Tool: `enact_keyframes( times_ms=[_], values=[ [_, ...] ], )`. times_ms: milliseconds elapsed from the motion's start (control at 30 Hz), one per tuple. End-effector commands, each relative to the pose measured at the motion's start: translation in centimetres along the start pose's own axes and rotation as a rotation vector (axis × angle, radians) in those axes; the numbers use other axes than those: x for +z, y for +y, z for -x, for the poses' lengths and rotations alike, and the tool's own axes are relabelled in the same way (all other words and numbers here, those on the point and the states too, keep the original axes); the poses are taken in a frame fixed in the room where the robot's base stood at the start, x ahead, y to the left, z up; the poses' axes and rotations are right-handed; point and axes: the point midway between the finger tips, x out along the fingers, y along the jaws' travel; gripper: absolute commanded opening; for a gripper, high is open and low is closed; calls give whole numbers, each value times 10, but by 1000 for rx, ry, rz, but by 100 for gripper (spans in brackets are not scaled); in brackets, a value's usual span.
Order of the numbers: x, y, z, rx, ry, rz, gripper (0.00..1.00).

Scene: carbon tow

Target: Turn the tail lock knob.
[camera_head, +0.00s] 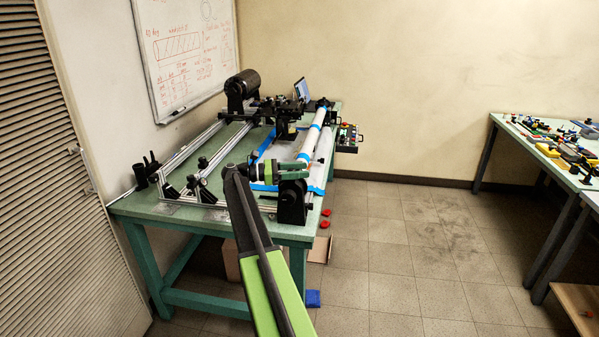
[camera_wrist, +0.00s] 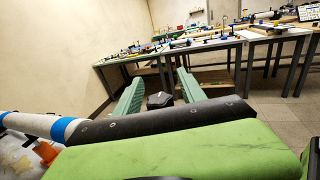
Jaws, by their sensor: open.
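The black tail stand (camera_head: 292,203) stands at the near right corner of the green table, at the near end of the white tube (camera_head: 311,141) with blue tape. I cannot pick out the tail lock knob for certain. My gripper (camera_head: 298,168) is level with the top of the tail stand and overlaps it in the head view. In the wrist view my gripper (camera_wrist: 160,75) has its two green fingers apart. A small dark block (camera_wrist: 160,101) shows between them, and I cannot tell whether it is the knob. The white tube (camera_wrist: 32,124) shows at the left there.
The winding machine's rails (camera_head: 215,150) and black motor (camera_head: 242,88) fill the green table (camera_head: 222,228). A small control box (camera_head: 347,138) sits at its right edge. Red pieces (camera_head: 325,224) and a blue box (camera_head: 313,298) lie below. A cluttered bench (camera_head: 500,121) stands right; the floor between is clear.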

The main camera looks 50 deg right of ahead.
Motion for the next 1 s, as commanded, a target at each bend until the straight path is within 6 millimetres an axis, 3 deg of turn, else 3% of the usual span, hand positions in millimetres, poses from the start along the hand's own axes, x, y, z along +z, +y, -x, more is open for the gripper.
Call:
enact_keyframes(
  times_ms=[167, 267, 700, 833, 1000],
  values=[
    [0, 1, 4, 2, 0, 0, 48],
    [0, 2, 18, 4, 0, 0, 48],
    [0, 2, 137, 3, 0, 0, 48],
    [0, 1, 160, 2, 0, 0, 48],
    [0, -1, 173, 0, 0, 0, 48]
  ],
)
